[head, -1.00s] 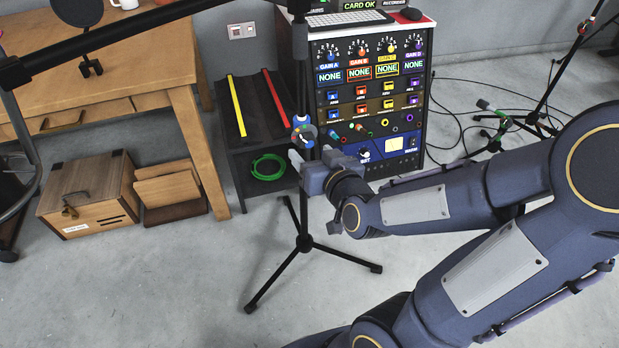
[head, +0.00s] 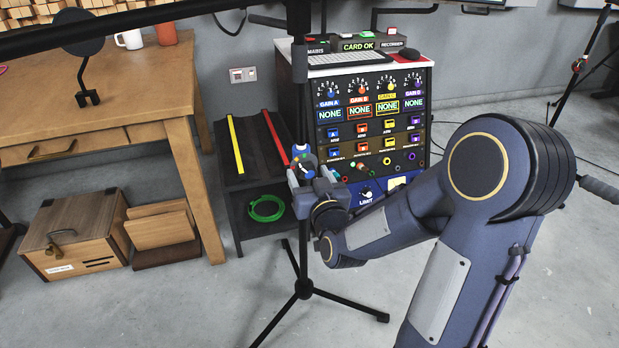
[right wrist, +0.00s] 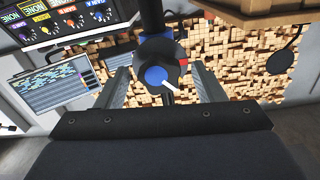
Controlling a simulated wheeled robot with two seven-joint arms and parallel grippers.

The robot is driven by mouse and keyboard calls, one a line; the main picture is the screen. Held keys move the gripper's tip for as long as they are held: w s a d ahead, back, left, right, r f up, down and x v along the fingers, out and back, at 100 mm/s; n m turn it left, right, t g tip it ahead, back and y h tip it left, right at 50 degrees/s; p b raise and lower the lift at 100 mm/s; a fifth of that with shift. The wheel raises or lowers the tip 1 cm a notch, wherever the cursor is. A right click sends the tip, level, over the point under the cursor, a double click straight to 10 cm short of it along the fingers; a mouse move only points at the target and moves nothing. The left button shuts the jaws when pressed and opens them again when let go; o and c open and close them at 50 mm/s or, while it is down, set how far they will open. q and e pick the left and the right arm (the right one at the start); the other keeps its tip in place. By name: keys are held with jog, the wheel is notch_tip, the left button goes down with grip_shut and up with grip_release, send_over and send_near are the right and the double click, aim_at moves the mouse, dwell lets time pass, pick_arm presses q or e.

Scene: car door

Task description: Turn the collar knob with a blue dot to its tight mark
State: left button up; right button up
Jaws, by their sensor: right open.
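The collar knob (head: 304,160) with a blue dot sits on the upright pole of a black tripod stand (head: 303,288). In the right wrist view the knob (right wrist: 153,76) shows a blue round face, a white pointer aimed to the lower right, and a red mark at its right side. My right gripper (head: 308,176) is open around the knob, with one finger on each side. In the right wrist view, gaps show between the knob and both fingers of my right gripper (right wrist: 161,78). My left gripper is not in view.
A rack of gain knobs (head: 372,118) stands behind the stand. A dark shelf (head: 232,192) with yellow and red strips and a green cable coil (head: 266,208) is left of the pole. A wooden desk (head: 130,112) is farther left. A black boom (head: 130,22) crosses the top.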

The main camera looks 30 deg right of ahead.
jog(key=c, duration=1)
jog(key=shift+o, duration=0.2)
jog(key=shift+f+m+b, duration=0.15)
jog(key=shift+m+b, duration=0.45)
jog(key=shift+b, duration=0.15)
jog(key=m+b, duration=0.2)
jog(key=b, duration=0.1)
jog(key=shift+m, duration=0.4)
jog(key=shift+m+b, duration=1.1)
jog(key=shift+b, duration=0.05)
jog(key=shift+m+b, duration=0.5)
jog(key=shift+m, duration=0.3)
jog(key=shift+r, duration=0.2)
jog(key=o, duration=1)
jog(key=shift+c, duration=0.2)
